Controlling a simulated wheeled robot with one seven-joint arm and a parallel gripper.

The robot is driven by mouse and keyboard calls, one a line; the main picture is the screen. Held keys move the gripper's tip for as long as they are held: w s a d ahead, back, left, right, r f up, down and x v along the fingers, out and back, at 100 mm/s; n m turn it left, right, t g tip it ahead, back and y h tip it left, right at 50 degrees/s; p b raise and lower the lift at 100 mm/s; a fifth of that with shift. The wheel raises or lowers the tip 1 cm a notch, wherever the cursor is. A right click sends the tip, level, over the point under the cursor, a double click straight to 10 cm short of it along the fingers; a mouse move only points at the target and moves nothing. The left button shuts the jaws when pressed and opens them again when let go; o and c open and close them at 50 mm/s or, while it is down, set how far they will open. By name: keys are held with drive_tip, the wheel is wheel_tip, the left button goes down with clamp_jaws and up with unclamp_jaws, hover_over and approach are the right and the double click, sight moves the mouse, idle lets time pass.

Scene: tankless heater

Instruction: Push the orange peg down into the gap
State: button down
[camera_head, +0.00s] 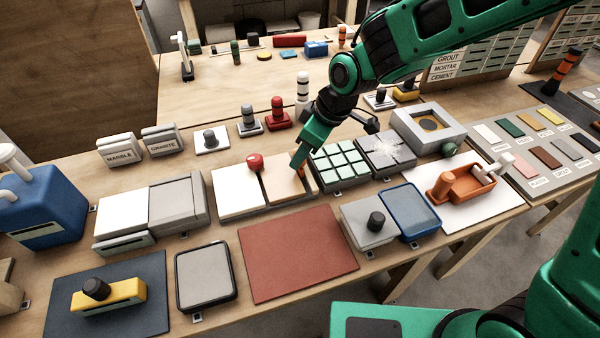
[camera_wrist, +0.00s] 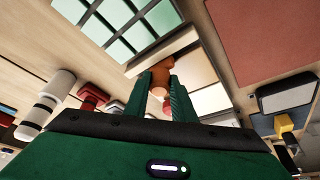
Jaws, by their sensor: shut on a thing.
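The orange peg (camera_head: 301,171) stands over the right part of the beige tile (camera_head: 280,186), left of the green-tiled board. My gripper (camera_head: 299,163) points down at it from above. In the wrist view my gripper (camera_wrist: 160,95) has its two green fingers on either side of the orange peg (camera_wrist: 156,71), shut on it. The fingers hide part of the peg. I cannot tell whether its lower end is in the gap. A narrow dark seam (camera_head: 264,190) shows between the white tile and the beige tile.
A red knob (camera_head: 255,162) stands just left of the gripper. The green-tiled board (camera_head: 340,165) is close on the right, with a cracked grey tile (camera_head: 386,153) beyond it. A flat red mat (camera_head: 297,252) lies in front, bare on top.

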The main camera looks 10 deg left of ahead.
drive_tip(key=shift+f, duration=0.65)
idle(0.6)
drive_tip(key=c, duration=1.4)
unclamp_jaws()
drive_tip(key=v, duration=1)
drive_tip(key=shift+r, duration=0.35)
drive_tip(key=shift+w+d, duration=0.1)
drive_tip(key=shift+d, duration=0.05)
